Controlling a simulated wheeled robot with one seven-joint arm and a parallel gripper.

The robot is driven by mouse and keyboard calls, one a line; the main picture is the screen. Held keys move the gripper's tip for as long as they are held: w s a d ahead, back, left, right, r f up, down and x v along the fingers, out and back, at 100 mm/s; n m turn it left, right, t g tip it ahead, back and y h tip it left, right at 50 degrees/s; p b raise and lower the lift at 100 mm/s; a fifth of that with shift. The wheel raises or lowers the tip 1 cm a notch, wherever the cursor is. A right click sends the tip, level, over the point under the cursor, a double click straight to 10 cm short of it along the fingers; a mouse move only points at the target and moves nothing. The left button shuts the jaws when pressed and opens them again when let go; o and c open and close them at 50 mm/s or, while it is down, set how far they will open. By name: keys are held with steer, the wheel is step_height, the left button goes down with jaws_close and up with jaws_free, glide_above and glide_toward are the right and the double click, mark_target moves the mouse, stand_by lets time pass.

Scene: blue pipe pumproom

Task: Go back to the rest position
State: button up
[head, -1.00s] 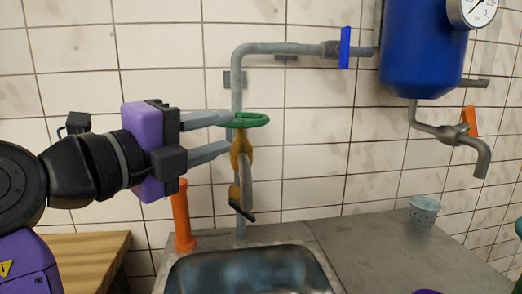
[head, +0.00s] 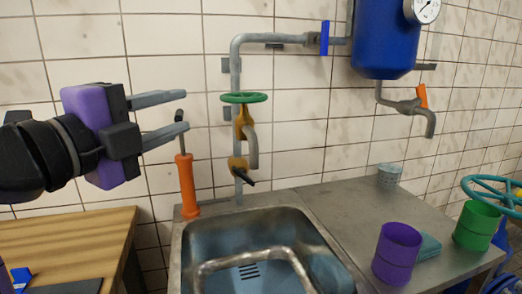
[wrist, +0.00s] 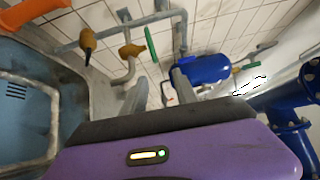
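My gripper (head: 184,112) is at the left of the head view, in front of the tiled wall. Its two grey fingers point right and stand apart, with nothing between them. The green handwheel (head: 244,98) on the yellow tap is to the right of the fingertips, with a gap between. In the wrist view the green handwheel (wrist: 151,45) shows beyond my purple gripper body.
A metal sink (head: 205,228) is below, with an orange-handled tool (head: 187,185) upright at its back left corner. A wooden table (head: 70,232) is at lower left.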

steer(key=a+r+n+t+y, duration=0.2)
steer(key=a+r+n+y, duration=0.1)
steer(key=n, duration=0.2)
step_height(320, 180, down, 13)
steer(key=w+a+n+t+y, duration=0.1)
steer(key=a+n+t+y, duration=0.2)
steer(key=n+y, duration=0.95)
steer(key=s+d+f+n+g+y, duration=0.1)
steer(key=s+d+f+n, duration=0.3)
steer(key=d+f+n, duration=0.45)
steer(key=s+d+f+n+g+y, duration=0.25)
steer(key=s+d+f, duration=0.25)
steer(key=f, duration=0.6)
steer(key=s+d+f+m+g+h, duration=0.1)
steer(key=s+d+f+m+h, duration=0.15)
steer(key=s+d+f, duration=0.45)
steer(key=s+d+f+m+g+h, duration=0.15)
steer(key=s+d+h, duration=0.25)
steer(key=s+d, duration=0.75)
steer(key=s+d+f+m+h, duration=0.1)
steer(key=s+d+f+h, duration=0.5)
steer(key=s, duration=0.6)
step_height(320, 180, up, 13)
steer(key=d+y+p, duration=0.1)
steer(key=y+p, duration=0.1)
steer(key=p, duration=1)
steer(key=shift+g, duration=0.3)
